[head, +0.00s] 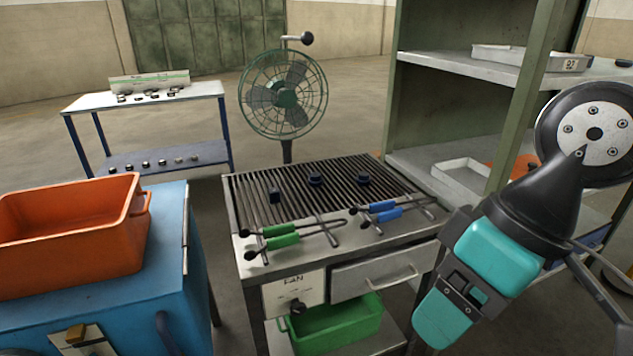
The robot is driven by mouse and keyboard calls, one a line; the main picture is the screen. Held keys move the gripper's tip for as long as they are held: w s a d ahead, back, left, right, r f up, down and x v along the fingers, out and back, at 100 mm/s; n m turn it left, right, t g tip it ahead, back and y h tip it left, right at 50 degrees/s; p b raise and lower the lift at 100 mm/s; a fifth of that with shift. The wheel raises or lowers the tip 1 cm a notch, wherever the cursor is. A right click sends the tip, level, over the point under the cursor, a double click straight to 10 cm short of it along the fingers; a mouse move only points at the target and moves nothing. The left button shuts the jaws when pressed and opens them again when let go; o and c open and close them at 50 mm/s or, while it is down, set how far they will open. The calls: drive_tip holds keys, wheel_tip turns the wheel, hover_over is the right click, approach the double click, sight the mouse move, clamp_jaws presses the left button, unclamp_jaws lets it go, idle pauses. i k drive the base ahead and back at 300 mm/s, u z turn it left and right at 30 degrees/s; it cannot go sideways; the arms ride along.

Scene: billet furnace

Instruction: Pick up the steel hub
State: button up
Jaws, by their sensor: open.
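Three small dark pieces lie apart on the slatted top of the steel bench (240,222): a left piece (274,194), a middle piece (315,180) and a right piece (363,180). They are too small for me to tell which, if any, is the steel hub. Small metal parts also lie on the white-topped table (205,90) at the back left, too small to identify. My gripper (464,286), with teal parts, is open at the lower right, in front of the bench's right side. It is away from the dark pieces, and I see nothing held in it.
Green-handled tongs (282,241) and blue-handled tongs (384,213) lie along the bench front. A green fan (285,95) stands behind. An orange bin (70,235) sits on a blue cabinet at left. A shelf rack (465,65) with trays stands at right. A green bin (335,325) sits below.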

sight(315, 180)
drive_tip(key=k, duration=0.45)
drive_tip(key=z, duration=0.6)
drive_tip(key=i, duration=1.1)
drive_tip(key=u, duration=0.9)
drive_tip(key=i, duration=0.7)
drive_tip(key=u, duration=0.75)
